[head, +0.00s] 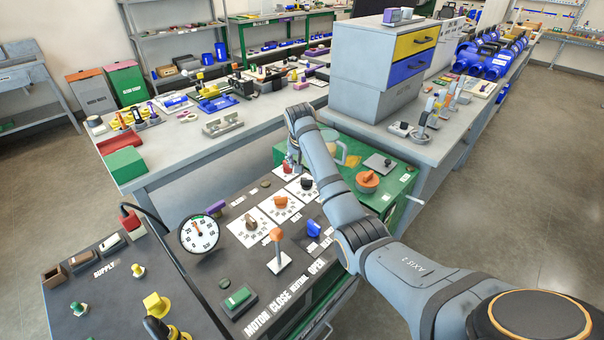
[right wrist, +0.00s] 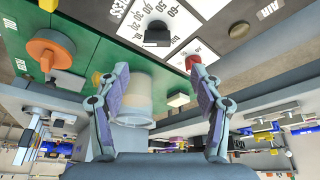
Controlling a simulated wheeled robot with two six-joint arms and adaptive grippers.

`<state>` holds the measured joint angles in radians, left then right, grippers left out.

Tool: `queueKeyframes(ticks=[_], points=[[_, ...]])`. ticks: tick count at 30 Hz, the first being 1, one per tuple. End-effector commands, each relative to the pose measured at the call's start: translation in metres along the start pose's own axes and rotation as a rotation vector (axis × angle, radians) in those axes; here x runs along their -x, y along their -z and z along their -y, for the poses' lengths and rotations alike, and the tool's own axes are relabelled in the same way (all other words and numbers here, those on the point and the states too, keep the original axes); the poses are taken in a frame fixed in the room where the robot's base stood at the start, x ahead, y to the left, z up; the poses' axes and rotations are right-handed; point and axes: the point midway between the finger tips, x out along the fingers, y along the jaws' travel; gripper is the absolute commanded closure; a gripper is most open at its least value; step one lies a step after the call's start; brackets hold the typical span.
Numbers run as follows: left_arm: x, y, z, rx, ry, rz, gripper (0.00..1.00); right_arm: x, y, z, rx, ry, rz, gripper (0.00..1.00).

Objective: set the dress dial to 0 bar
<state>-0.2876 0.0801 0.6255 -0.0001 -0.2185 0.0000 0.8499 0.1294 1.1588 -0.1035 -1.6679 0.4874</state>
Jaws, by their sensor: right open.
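The black dial (head: 307,183) sits on a white scale card on the dark panel, at the far end of a row of dials. It also shows in the right wrist view (right wrist: 157,34), at the top. Part of an upside-down label beside it seems to end in "SS", so I take it as the dress dial. Its exact setting is too small to read. My right gripper (right wrist: 155,78) is open and empty, its fingers apart and short of the dial. In the head view it is largely hidden by my right arm. My left gripper is not in view.
An orange dial (head: 280,202) and a brown dial (head: 250,222) sit beside it. A red cap (right wrist: 193,61) is by the right-hand fingertip. A pale cylinder (right wrist: 134,97) shows between the fingers. A round gauge (head: 198,233) and an orange-topped lever (head: 277,236) stand nearer.

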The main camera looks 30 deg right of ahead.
Motion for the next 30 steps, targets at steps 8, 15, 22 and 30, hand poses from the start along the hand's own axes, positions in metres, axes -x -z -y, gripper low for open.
queueKeyframes(ticks=[8, 15, 22, 30], points=[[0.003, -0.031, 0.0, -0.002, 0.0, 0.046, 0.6, -0.047, -0.001, -0.001, 0.0, -0.004, 0.004, 0.34], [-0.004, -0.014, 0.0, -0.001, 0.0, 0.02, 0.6, -0.092, 0.0, -0.001, -0.001, -0.002, 0.001, 0.34], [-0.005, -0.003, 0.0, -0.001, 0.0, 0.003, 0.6, -0.104, 0.0, -0.001, -0.001, -0.001, -0.002, 0.34], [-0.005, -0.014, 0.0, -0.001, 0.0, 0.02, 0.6, -0.104, 0.0, -0.002, 0.0, -0.001, -0.001, 0.41]])
